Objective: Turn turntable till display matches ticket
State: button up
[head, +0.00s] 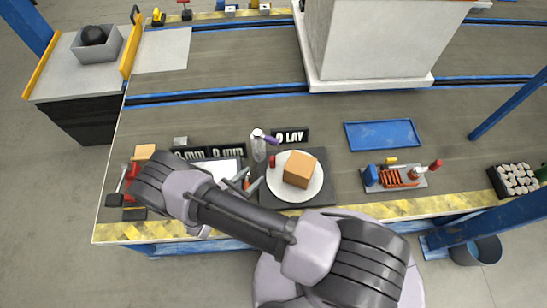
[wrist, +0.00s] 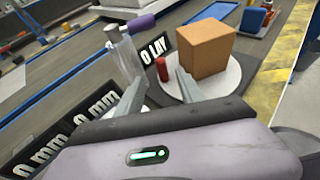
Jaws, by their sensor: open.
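The turntable is a round white disc (head: 275,185) on a dark square base (head: 325,200). A brown box (head: 299,169) sits on it. A small red peg (head: 272,161) stands upright at the disc's upper-left edge; it also shows in the wrist view (wrist: 162,69). My gripper (head: 248,181) is open and empty just left of the disc. In the wrist view its fingers (wrist: 157,95) point toward the peg, the right one beside the disc's edge. Black signs read "0 LAY" (head: 291,136) and "0 mm" (head: 189,153). A white sheet (head: 222,166) is partly behind my arm; I cannot tell whether it is the ticket.
A large white pillar (head: 365,45) stands behind. The belt between is mostly clear.

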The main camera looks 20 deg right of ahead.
aim_at(271, 159)
jog(key=b+x, duration=0.2)
jog(key=x, duration=1.1)
jog(key=shift+w+d+f+b, duration=0.2)
jog(key=shift+d+f+b, duration=0.1)
jog(key=shift+b, duration=0.1)
jog(key=shift+r, duration=0.1)
grip_shut()
dwell(0.4)
